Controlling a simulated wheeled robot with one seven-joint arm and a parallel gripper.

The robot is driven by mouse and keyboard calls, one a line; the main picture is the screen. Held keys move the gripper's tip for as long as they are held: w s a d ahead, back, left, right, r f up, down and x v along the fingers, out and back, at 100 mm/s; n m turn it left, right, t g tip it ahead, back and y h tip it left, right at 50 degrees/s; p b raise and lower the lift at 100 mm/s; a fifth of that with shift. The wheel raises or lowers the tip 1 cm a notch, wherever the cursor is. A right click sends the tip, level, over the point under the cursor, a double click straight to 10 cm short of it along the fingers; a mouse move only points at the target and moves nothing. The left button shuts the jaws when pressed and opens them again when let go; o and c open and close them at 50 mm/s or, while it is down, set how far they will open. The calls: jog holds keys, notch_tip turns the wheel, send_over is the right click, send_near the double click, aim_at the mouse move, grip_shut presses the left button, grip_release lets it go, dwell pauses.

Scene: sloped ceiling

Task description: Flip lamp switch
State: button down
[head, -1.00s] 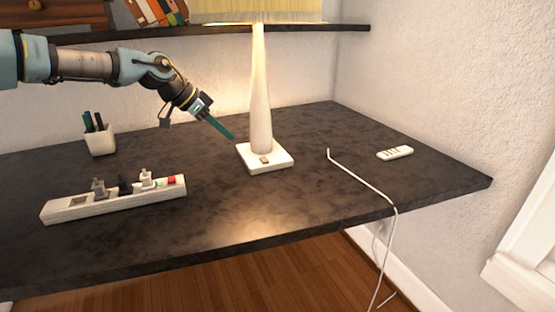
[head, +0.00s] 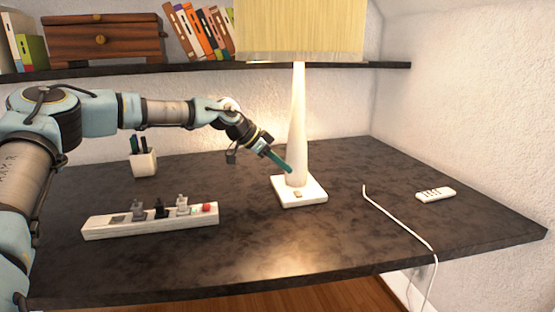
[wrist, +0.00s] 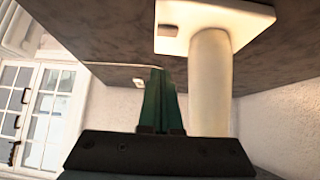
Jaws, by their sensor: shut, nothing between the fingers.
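The lamp (head: 297,125) stands on the dark desk, with a pale tapered stem, a square white base (head: 312,196) and a yellow shade (head: 300,30). Light glows on the wall behind it. A small tan switch (head: 298,194) sits on the front of the base. My gripper (head: 289,169) is shut and empty, its green fingers pointing down and right beside the lower stem, above and behind the switch. In the wrist view, the fingers (wrist: 160,85) are closed next to the stem (wrist: 209,80), with the switch (wrist: 178,38) beyond their tips. I cannot tell whether they touch the stem.
A power strip (head: 150,222) with plugs lies front left, and a pen cup (head: 144,162) stands behind it. A white cable (head: 398,216) and a remote (head: 435,194) lie right of the lamp. A shelf (head: 200,69) runs above. The front middle desk is clear.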

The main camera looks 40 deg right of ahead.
aim_at(298, 194)
jog(key=p+x, duration=0.1)
jog(key=x, duration=0.4)
jog(key=shift+f, duration=0.15)
notch_tip(298, 194, down, 2)
jog(key=shift+w+a+f+p, duration=0.1)
jog(key=shift+a+p, duration=0.05)
jog(key=shift+p, duration=0.4)
jog(key=shift+f, duration=0.7)
